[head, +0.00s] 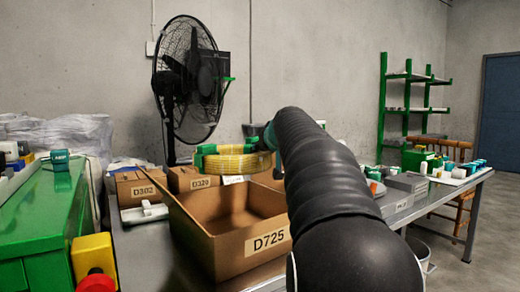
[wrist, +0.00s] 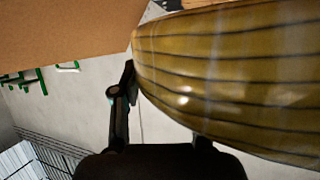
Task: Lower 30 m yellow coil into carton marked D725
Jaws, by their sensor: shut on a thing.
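The yellow coil (head: 236,163) with dark bands and green ties hangs level above the open carton marked D725 (head: 268,241). Its underside is over the carton's back part, apart from the floor of the box. In the wrist view the coil (wrist: 235,85) fills the right side. My gripper (wrist: 160,105) is shut on the coil's edge; one finger shows beside it, and the other is mostly hidden by the coil. In the head view my black arm covers most of the gripper and the carton's right side. Brown cardboard (wrist: 60,30) shows at the wrist view's upper left.
Cartons D302 (head: 137,187) and D320 (head: 192,179) stand behind D725. A flap of D725 leans outward at left. A green case (head: 45,225) is at left, with a yellow-and-red stop button (head: 94,262). A black fan (head: 190,80) stands behind. Small boxes crowd the table's right.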

